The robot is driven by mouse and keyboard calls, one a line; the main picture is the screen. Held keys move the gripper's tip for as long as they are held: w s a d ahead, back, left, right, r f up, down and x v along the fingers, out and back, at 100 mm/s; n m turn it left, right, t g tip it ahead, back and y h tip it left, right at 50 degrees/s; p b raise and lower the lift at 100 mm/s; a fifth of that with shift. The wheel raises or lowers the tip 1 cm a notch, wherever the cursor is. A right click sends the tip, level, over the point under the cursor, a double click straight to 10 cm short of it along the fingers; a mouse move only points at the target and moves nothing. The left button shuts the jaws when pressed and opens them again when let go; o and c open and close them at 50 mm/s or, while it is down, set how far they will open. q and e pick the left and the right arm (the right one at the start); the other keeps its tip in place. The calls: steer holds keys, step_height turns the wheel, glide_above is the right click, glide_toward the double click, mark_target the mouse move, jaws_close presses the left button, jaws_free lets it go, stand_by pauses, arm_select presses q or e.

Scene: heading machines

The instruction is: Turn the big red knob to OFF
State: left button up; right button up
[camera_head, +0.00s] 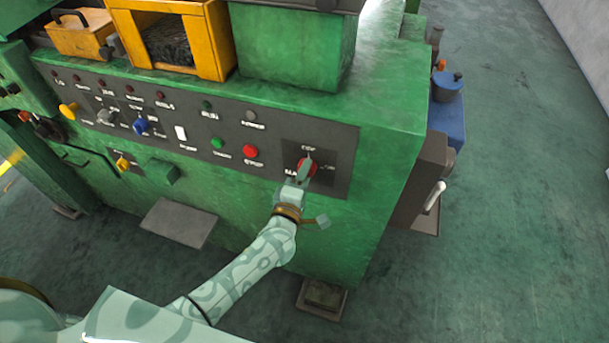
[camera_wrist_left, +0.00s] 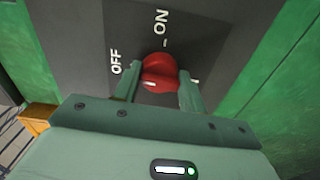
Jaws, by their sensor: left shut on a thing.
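The big red knob (camera_head: 313,169) sits on the dark control panel at the right end of the green machine's front. In the left wrist view, the red knob (camera_wrist_left: 159,71) is between the two fingers of my left gripper (camera_wrist_left: 160,88), which is shut on it. OFF is printed to the upper left of the knob there, and ON above it. A pale mark shows low on the knob, but which label it points to I cannot tell. In the head view my left gripper (camera_head: 304,174) covers part of the knob. My right gripper is not in view.
A red button (camera_head: 250,151) and a green button (camera_head: 218,143) are left of the knob on the panel. A grey box with a pale handle (camera_head: 434,197) is on the machine's right side. A blue knob (camera_head: 140,126) is further left. Open floor lies to the right.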

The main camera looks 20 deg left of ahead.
arm_select(q)
steer(key=shift+f+n, duration=0.1)
steer(key=shift+n, duration=0.3)
steer(key=o, duration=1)
steer(key=shift+c, duration=0.2)
steer(key=shift+s, duration=0.15)
steer(key=s, duration=1.6)
steer(key=shift+a+p, duration=0.3)
steer(key=shift+p, duration=0.15)
